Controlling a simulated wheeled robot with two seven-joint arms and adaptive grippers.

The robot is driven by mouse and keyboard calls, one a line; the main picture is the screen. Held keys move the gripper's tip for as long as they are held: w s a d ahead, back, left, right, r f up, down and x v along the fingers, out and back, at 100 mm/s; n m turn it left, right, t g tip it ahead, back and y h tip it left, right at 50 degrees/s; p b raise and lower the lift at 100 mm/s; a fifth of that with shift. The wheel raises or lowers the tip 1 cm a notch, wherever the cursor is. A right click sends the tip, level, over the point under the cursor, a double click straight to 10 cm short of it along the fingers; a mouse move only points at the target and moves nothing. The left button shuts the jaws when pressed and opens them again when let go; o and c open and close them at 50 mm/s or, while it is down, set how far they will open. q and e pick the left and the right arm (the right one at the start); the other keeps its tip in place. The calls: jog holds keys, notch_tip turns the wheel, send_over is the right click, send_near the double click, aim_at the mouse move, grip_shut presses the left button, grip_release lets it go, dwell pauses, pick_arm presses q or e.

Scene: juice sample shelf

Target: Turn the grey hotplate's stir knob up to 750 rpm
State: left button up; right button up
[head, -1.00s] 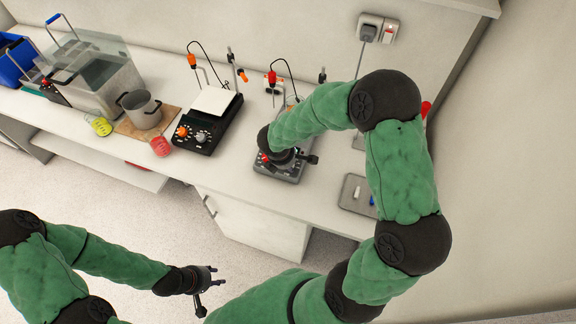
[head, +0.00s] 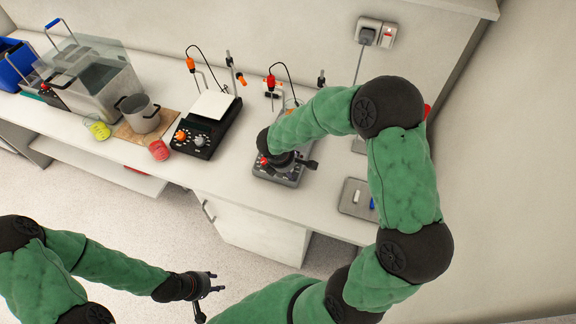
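The grey hotplate (head: 292,181) stands on the bench right of centre, mostly covered by my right arm. My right gripper (head: 284,166) points down over the front of this hotplate, where its controls are. A small red part (head: 263,161) shows beside the gripper. The stir knob and the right fingertips are hidden, so I cannot tell whether they touch or grip. My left gripper (head: 212,292) is off the bench, low over the floor, with its fingers apart and nothing between them.
A black hotplate (head: 195,143) with a white top, an orange knob and a grey knob stands left of the grey one. A grey tray (head: 352,199) lies to the right.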

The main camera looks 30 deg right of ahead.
jog(key=shift+a, duration=0.1)
jog(key=v, duration=1.2)
jog(key=shift+w, duration=0.1)
